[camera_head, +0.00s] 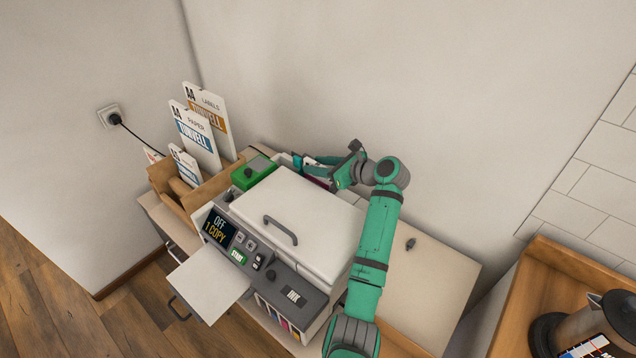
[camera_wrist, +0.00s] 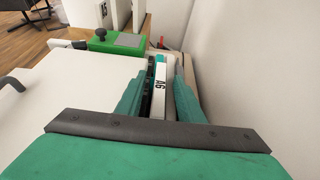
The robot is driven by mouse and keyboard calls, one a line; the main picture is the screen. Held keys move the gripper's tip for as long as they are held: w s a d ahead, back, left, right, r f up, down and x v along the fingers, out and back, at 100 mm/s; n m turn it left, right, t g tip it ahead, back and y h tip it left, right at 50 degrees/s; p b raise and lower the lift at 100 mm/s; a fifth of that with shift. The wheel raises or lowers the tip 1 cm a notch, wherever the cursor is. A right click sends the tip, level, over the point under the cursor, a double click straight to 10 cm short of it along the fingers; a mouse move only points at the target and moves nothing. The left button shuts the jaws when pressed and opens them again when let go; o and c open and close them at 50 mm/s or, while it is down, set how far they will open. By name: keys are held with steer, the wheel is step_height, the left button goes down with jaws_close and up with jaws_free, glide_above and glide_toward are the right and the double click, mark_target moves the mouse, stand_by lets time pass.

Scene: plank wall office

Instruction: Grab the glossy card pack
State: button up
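A slim white pack with a teal edge and the print "A6" (camera_wrist: 160,88) stands upright behind the printer in the wrist view. The product name on it is not readable, so I cannot tell for sure that it is the glossy card pack. My gripper (camera_wrist: 163,68) is open, with one teal finger on each side of this pack. Gaps show between the fingers and the pack. In the head view my gripper (camera_head: 333,172) is behind the printer's lid, and the packs there are mostly hidden by it and the lid.
The printer (camera_head: 300,222) with its closed white lid is directly in front of the packs. A green device (camera_head: 254,172) is to their left. A wooden holder (camera_head: 205,192) with tall paper packs stands further left. The wall is close behind. The cabinet top (camera_head: 425,280) is mostly clear at right.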

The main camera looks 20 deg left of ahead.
steer(key=shift+c, duration=0.3)
jaws_close()
